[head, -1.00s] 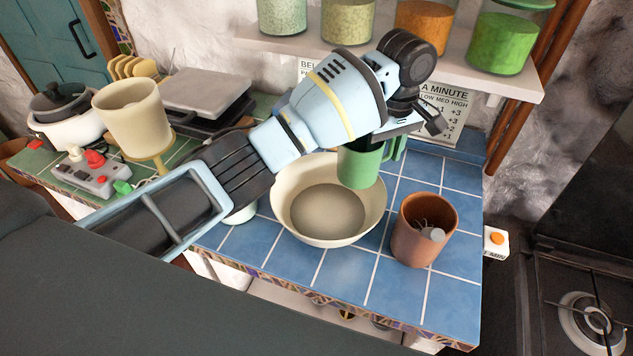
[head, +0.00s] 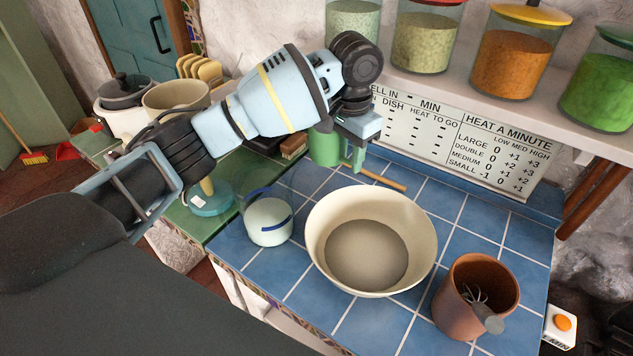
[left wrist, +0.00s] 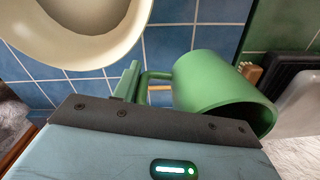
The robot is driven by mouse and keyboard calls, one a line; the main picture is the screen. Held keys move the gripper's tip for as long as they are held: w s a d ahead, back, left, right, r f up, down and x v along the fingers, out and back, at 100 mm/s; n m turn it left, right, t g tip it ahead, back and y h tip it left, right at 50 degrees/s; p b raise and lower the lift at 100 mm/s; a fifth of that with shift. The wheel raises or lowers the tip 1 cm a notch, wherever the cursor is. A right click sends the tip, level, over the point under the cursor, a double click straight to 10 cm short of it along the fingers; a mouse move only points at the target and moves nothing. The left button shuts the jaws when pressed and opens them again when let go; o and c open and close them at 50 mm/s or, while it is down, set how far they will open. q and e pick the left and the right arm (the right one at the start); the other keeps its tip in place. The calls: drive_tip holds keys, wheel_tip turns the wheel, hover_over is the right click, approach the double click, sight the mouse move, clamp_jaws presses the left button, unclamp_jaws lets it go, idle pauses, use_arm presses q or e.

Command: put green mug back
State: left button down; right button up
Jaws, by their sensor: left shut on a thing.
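The green mug (head: 323,147) is held by my left gripper (head: 352,155), behind and left of the cream bowl in the head view. The gripper hides the mug's upper part there. In the left wrist view the mug (left wrist: 212,85) shows large, with its handle toward the green gripper finger (left wrist: 127,82). My left gripper is shut at the handle side; the exact contact is partly hidden. The mug seems to be above the counter, but I cannot tell how high. My right gripper is in neither view.
The cream bowl (head: 420,220) stands on the blue tiles (head: 478,218). A terracotta pot with a whisk (head: 465,310) is at its right, a glass with white contents (head: 268,222) at its left. A wooden stick (head: 383,179) lies behind. A jar shelf (head: 450,88) overhangs the back.

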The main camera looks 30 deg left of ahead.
sight(334, 143)
use_arm(q)
drive_tip(key=shift+s+a+m, duration=0.2)
drive_tip(key=shift+a+m, duration=0.7)
drive_tip(key=shift+a, duration=0.45)
drive_tip(key=shift+f, duration=0.1)
drive_tip(key=shift+f+b, duration=0.45)
drive_tip(key=shift+f, duration=4.45)
drive_tip(key=shift+f, duration=0.1)
drive_tip(key=c, duration=0.8)
unclamp_jaws()
drive_tip(key=shift+f, duration=0.1)
wheel_tip(334, 143, up, 12)
drive_tip(key=shift+r+p, duration=0.15)
drive_tip(key=shift+p, duration=0.3)
drive_tip(key=shift+d, duration=0.1)
